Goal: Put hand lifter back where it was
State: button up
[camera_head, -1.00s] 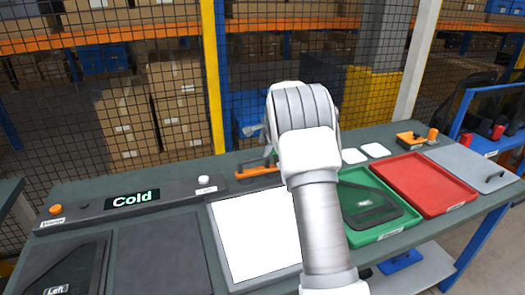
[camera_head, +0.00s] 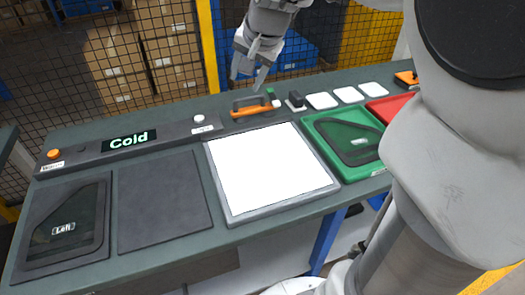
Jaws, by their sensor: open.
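The hand lifter (camera_head: 254,109), an orange bar with a dark grey handle, lies at the back of the table, just behind the white lit panel (camera_head: 270,170). My gripper (camera_head: 249,77) is above it, fingers pointing down, open and empty. The fingertips appear apart from the lifter, with a small gap between them in the picture.
A green tray (camera_head: 310,133) holding a dark glass piece is right of the panel, and a red tray (camera_head: 385,104) is partly hidden by my arm. A dark pad (camera_head: 160,200) and a tray marked Left (camera_head: 35,262) are at left. White pads (camera_head: 322,101) line the back.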

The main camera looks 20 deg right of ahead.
jog(key=s+a+f+n, duration=0.1)
jog(key=s+n, duration=0.1)
jog(key=s, duration=0.5)
jog(key=s+a+n, duration=0.1)
jog(key=s+n, duration=0.2)
jog(key=s, duration=0.5)
jog(key=s+a+f+n+h+p, duration=0.1)
jog(key=s+n, duration=0.2)
jog(key=s, duration=0.4)
jog(key=shift+s+a+f+g, duration=0.3)
jog(key=shift+s+a+f, duration=0.05)
dwell(0.6)
